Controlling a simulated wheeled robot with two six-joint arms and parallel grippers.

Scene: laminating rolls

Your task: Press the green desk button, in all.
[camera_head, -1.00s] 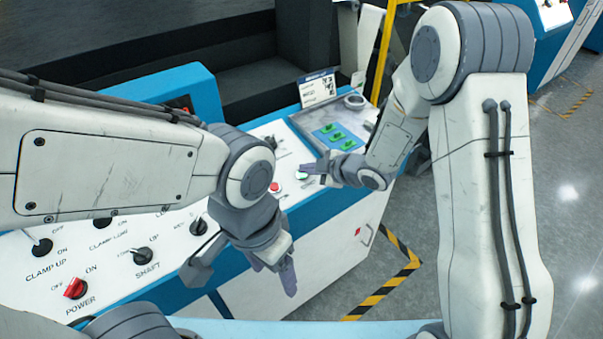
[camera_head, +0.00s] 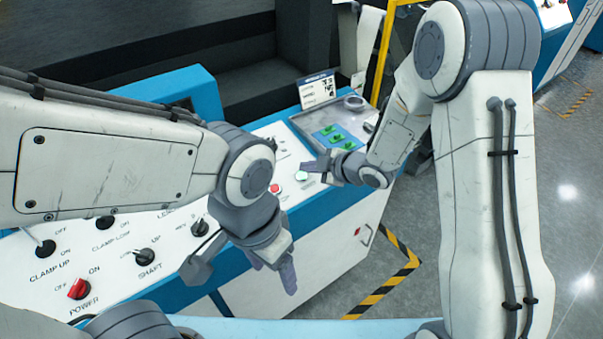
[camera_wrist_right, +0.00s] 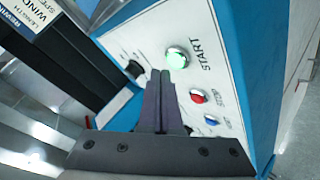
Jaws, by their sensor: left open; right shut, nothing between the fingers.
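The green button (camera_wrist_right: 178,57), labelled START, is round and bright on the white panel in the right wrist view. It shows small in the head view (camera_head: 302,177), just below my right fingertips. My right gripper (camera_head: 306,166) is shut and empty. In the right wrist view its fingertips (camera_wrist_right: 162,73) overlap the button's lower left edge in the picture; I cannot tell whether they touch it. My left gripper (camera_head: 240,270) is open and empty, in front of the console's near edge.
A red button (camera_wrist_right: 198,97) and a blue button (camera_wrist_right: 211,119) sit beside the green one. A grey tray (camera_head: 352,103) with green pieces on a blue pad lies behind. A red power switch (camera_head: 79,289) and black knobs are at the left.

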